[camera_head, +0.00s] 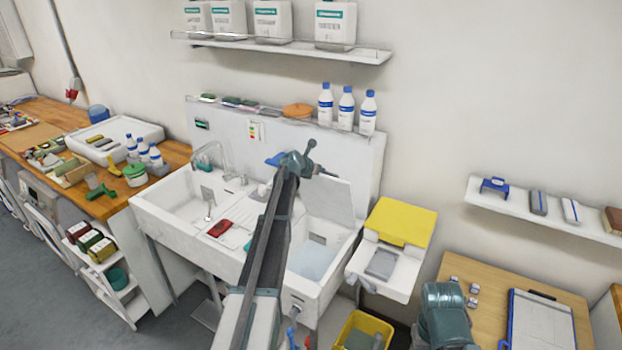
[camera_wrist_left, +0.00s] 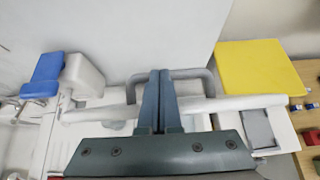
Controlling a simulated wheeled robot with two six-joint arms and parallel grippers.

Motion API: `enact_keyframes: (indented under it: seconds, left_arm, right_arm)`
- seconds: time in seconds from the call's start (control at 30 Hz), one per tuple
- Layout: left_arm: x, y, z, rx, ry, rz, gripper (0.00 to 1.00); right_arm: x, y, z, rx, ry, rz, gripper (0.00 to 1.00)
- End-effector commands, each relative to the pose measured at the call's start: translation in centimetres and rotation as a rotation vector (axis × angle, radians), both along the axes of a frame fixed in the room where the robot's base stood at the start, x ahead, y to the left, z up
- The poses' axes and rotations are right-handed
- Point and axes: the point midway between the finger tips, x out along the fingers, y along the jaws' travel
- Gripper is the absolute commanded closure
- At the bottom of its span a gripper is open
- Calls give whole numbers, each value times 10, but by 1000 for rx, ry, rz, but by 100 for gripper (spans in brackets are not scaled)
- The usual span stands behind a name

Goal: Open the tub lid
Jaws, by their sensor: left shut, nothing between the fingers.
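The white tub (camera_head: 322,282) is the right-hand part of the sink unit, with a pale blue surface visible inside. Its white lid (camera_head: 332,200) stands raised, close to upright, in front of the back panel. A grey bar handle (camera_wrist_left: 203,75) shows by the lid's top edge in the left wrist view. My left gripper (camera_head: 306,153) is at the upper left of the raised lid. Its fingers (camera_wrist_left: 160,73) are shut and empty, right beside the handle; whether they touch it I cannot tell. My arm hides part of the tub's left side.
The left basin (camera_head: 170,202) has a tap (camera_head: 208,152). A shelf above carries white bottles (camera_head: 346,108). A white bin with a raised yellow lid (camera_head: 402,221) stands to the right of the tub. A yellow bucket (camera_head: 362,330) is on the floor in front.

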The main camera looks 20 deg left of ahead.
Motion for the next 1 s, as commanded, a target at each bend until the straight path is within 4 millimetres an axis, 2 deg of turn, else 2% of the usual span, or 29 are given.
enact_keyframes:
  seconds: [0.03, 0.1, 0.4, 1.0]
  left_arm:
    - [16, 0, 5, 1, -1, -2, 100]
    - [28, -1, 8, 0, -2, -1, 100]
    - [59, -5, 11, 1, -2, -1, 100]
    - [65, -6, 12, 1, -2, -1, 100]
  right_arm:
    - [0, 0, 5, 0, 0, 0, 100]
    - [0, 0, 7, 0, 0, 1, 100]
    - [0, 0, 11, 0, 1, 1, 100]
    - [0, 0, 11, 0, 1, 2, 100]
